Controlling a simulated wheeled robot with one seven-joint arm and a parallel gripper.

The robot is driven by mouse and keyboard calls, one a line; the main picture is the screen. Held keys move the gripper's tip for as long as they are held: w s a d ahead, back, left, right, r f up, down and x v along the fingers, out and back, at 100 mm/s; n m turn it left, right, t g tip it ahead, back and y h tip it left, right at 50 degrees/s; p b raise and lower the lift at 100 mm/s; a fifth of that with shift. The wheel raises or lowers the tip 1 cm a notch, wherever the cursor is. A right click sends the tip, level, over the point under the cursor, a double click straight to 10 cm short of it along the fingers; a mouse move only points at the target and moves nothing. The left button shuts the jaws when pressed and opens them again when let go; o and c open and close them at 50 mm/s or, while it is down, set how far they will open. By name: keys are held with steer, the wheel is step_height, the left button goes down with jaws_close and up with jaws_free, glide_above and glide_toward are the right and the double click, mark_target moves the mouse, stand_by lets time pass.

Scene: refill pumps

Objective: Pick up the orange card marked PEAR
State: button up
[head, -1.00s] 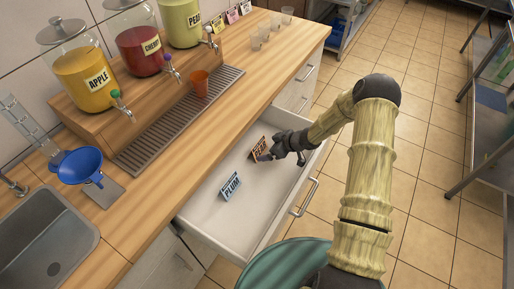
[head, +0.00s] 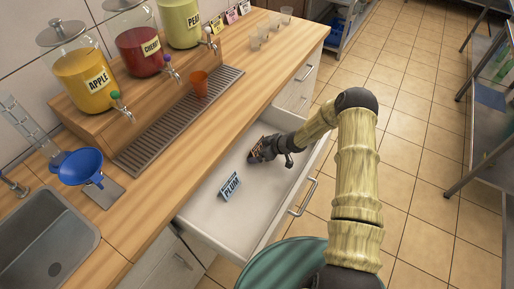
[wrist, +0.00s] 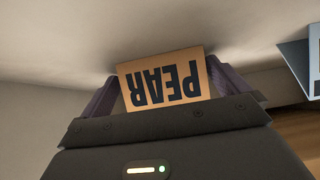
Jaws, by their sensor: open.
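The orange card marked PEAR (wrist: 163,83) stands in the open drawer. In the wrist view it shows upside down between the two purple-grey fingers of my gripper (wrist: 172,92), one finger at each side edge. My gripper is open around the card; I cannot tell whether either finger touches it. In the head view my gripper (head: 257,153) is low in the drawer and covers most of the card. The blue card marked PLUM (head: 230,186) stands nearer in the same drawer; its edge shows at the right of the wrist view (wrist: 300,68).
The white drawer (head: 208,204) has walls around my gripper. The wooden counter (head: 150,215) above holds jars of apple (head: 85,78), cherry (head: 140,50) and pear (head: 180,20), a drip tray, an orange cup (head: 200,84), a blue funnel (head: 80,167) and a sink.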

steer(key=shift+s+a, duration=0.1)
steer(key=shift+a, duration=0.05)
steer(key=shift+c, duration=0.2)
steer(key=c, duration=0.8)
steer(key=shift+o, duration=0.2)
steer(key=shift+r, duration=0.15)
step_height(320, 180, up, 28)
steer(key=p, duration=0.4)
